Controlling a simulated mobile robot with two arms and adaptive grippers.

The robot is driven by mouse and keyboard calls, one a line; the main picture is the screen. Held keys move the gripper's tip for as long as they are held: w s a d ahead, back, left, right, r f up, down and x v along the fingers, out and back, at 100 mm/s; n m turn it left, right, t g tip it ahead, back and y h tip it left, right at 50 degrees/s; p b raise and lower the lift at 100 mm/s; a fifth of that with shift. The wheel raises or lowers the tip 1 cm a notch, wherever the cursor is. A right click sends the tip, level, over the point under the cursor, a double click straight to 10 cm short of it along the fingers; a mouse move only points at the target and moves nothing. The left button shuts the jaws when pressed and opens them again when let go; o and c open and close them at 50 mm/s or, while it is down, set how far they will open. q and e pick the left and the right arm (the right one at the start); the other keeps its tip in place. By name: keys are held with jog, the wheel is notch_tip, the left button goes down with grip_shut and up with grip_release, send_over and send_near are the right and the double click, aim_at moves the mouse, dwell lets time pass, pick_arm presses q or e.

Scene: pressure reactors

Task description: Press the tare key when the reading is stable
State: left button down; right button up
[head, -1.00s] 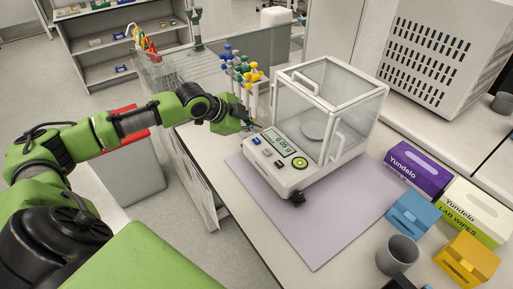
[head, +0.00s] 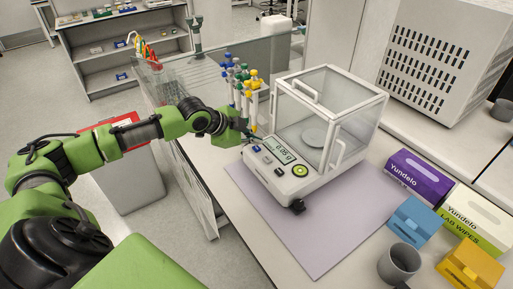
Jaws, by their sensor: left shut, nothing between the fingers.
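A white balance (head: 312,180) with a clear draft shield (head: 325,105) stands on a lilac mat (head: 315,235). The shield looks closed over a round pan (head: 314,134). The sloped front has a lit display (head: 279,153); its digits look like 0.95 g but are small. Beside the display are a blue key (head: 256,148), a grey key, a dark key (head: 279,172) and a round green key (head: 299,171). Their labels are unreadable. My left gripper (head: 249,134) is shut and empty, just above the blue-key end of the panel, apparently not touching. My right gripper is out of view.
A rack of pipettes (head: 241,80) with coloured tops stands close behind my left gripper. Right of the mat are a purple box (head: 418,175), a wipes box (head: 472,218), blue and yellow boxes and a grey cup (head: 399,264). The mat's front is clear.

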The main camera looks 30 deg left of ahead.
aim_at(255, 149)
pick_arm(q)
jog(key=shift+f, duration=0.1)
dwell(0.6)
jog(key=shift+f, duration=0.25)
jog(key=shift+f, duration=0.5)
dwell(0.6)
jog(key=shift+r+p, duration=0.85)
jog(key=shift+p, duration=0.4)
notch_tip(255, 149, up, 5)
jog(key=p, duration=0.5)
jog(key=shift+r, duration=0.1)
